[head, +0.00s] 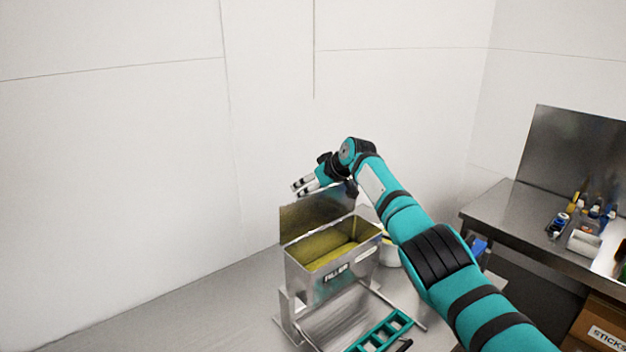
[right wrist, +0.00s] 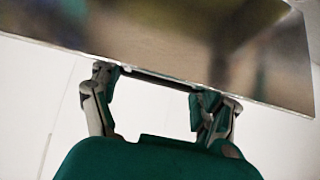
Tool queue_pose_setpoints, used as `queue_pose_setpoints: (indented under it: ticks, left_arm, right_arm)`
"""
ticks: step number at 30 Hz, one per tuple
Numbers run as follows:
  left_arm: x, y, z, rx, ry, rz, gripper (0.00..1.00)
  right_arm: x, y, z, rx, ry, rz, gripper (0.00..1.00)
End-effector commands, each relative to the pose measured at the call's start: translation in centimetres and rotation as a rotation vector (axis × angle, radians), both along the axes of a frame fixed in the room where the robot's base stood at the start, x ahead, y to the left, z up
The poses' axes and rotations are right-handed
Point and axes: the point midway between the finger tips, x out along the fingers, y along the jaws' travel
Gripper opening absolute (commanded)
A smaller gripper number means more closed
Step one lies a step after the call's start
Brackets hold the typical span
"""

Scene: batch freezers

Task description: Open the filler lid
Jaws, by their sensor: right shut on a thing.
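The filler (head: 361,277) is a metal hopper on a stand, with a label on its front. Its mouth is uncovered and its yellowish inside shows. The filler lid (head: 296,221) stands raised at the back left of the mouth, and it fills the top of the right wrist view (right wrist: 200,45). My right gripper (head: 304,186) is at the lid's upper edge. In the right wrist view its fingers (right wrist: 160,82) sit on either side of a thin dark bar along the lid's edge, shut on the lid. The exact contact is partly hidden. My left gripper is out of view.
A green rack (head: 384,334) lies in front of the filler. A white tub (head: 389,254) stands right of it, partly behind my arm. A steel counter (head: 512,209) with bottles is at the right, above a sticks box (head: 603,325). White walls stand behind.

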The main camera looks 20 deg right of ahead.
Motion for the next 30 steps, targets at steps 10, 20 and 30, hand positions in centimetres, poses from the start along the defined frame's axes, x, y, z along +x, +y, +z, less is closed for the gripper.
queue_pose_setpoints:
  ticks: [10,20,30]
  left_arm:
    - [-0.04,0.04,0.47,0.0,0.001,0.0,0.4]
    - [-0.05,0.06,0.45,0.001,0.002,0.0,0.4]
    - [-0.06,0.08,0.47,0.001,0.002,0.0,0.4]
  right_arm:
    - [-0.49,0.09,-1.61,-0.018,0.069,0.004,0.18]
    - [-0.5,0.07,-1.66,-0.018,0.071,0.003,0.18]
    - [-0.43,0.04,-1.45,-0.017,0.066,0.002,1.0]
